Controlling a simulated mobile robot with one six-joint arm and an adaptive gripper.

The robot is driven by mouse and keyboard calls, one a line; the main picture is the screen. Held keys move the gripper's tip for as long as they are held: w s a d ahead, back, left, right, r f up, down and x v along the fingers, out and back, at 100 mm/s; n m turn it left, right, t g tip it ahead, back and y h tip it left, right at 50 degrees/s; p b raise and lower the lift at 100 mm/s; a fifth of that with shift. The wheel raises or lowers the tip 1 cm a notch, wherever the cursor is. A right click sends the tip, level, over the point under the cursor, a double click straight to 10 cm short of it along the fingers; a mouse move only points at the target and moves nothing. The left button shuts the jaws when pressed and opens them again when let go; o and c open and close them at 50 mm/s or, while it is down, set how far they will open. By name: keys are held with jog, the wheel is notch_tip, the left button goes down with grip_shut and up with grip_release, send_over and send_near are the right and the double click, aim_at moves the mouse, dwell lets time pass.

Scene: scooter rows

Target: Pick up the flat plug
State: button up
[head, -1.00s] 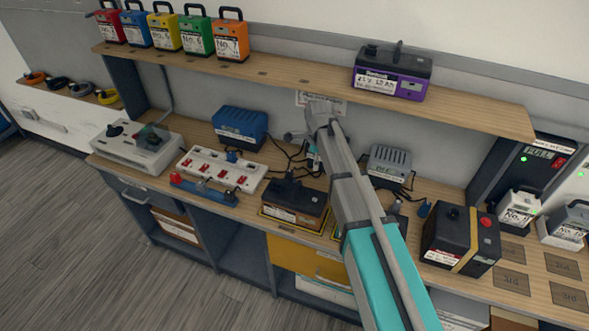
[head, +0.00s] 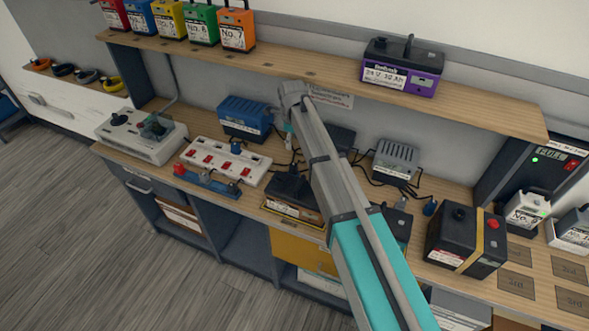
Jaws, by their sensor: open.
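My arm reaches from the lower right up over the bench. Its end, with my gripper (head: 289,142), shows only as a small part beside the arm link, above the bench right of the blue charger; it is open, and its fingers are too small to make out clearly. A blue plug (head: 236,147) sits on the white power strip (head: 198,157). Another blue plug (head: 430,207) stands on the bench right of the arm. I cannot tell which plug is the flat one. My arm hides part of the bench middle.
A blue charger (head: 244,118), a grey charger (head: 396,160) and dark cables stand behind. A black battery with a yellow band (head: 466,240) is at the right. The shelf (head: 300,74) overhangs the bench and carries a purple battery (head: 402,68).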

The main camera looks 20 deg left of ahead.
aim_at(294, 164)
jog(key=shift+f+b, duration=4.15)
jog(key=shift+f, duration=0.1)
jog(key=shift+f, duration=0.1)
jog(key=shift+s+d+f+b, duration=0.1)
jog(key=shift+f+b, duration=1.15)
jog(key=shift+b, duration=0.05)
jog(key=shift+d+f+b, duration=0.1)
jog(key=shift+f+b, duration=1.15)
jog(key=shift+b, duration=0.05)
grip_shut()
